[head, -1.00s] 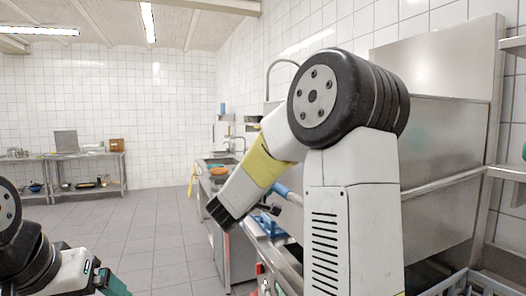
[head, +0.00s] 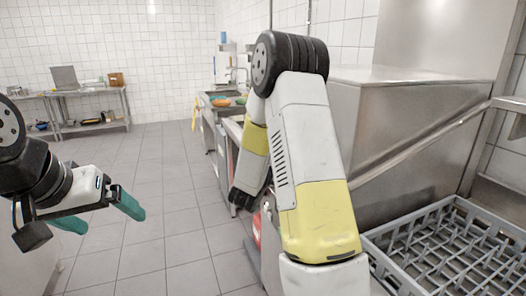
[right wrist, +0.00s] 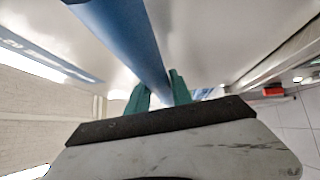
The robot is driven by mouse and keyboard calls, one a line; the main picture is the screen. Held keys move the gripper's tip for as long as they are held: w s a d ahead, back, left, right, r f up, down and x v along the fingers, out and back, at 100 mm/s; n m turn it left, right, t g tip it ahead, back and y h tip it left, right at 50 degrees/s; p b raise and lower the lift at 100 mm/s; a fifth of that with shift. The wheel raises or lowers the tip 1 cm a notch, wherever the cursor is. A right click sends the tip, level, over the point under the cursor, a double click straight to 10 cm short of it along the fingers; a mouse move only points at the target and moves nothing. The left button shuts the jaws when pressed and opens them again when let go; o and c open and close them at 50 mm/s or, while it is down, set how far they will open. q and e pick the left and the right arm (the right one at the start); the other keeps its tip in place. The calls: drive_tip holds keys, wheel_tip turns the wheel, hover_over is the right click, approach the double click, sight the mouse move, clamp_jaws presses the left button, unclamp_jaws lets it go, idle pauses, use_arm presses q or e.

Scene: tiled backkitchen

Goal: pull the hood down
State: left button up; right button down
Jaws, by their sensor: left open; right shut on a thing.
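The dishwasher hood (head: 410,112) is a large stainless steel box right of centre in the head view, and its flat top now shows. A steel handle bar (head: 430,143) runs slantwise along its side. My right gripper (right wrist: 160,92) is shut around the blue section of the handle (right wrist: 122,38) in the right wrist view; my own right arm hides that grip in the head view. My left gripper (head: 100,212) is open and empty at the left of the head view, over the floor and far from the hood.
A grey dish rack (head: 375,240) lies at the lower right, beside the hood. A steel counter with a sink runs behind my right arm. A steel table (head: 92,93) stands at the far left wall. The tiled floor (head: 165,225) between is clear.

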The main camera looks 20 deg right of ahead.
drive_tip(key=shift+s+d+f+g, duration=0.1)
drive_tip(key=shift+f+g, duration=0.05)
drive_tip(key=shift+f, duration=0.25)
drive_tip(key=shift+s+d+f+g, duration=0.1)
drive_tip(key=shift+f+g, duration=0.05)
drive_tip(key=shift+f, duration=0.25)
drive_tip(key=c, duration=1.1)
unclamp_jaws()
drive_tip(key=shift+w+d, duration=0.1)
drive_tip(key=shift+c, duration=0.2)
drive_tip(key=shift+r, duration=0.1)
drive_tip(key=shift+w+r, duration=0.1)
drive_tip(key=shift+r, duration=0.05)
drive_tip(key=v, duration=0.8)
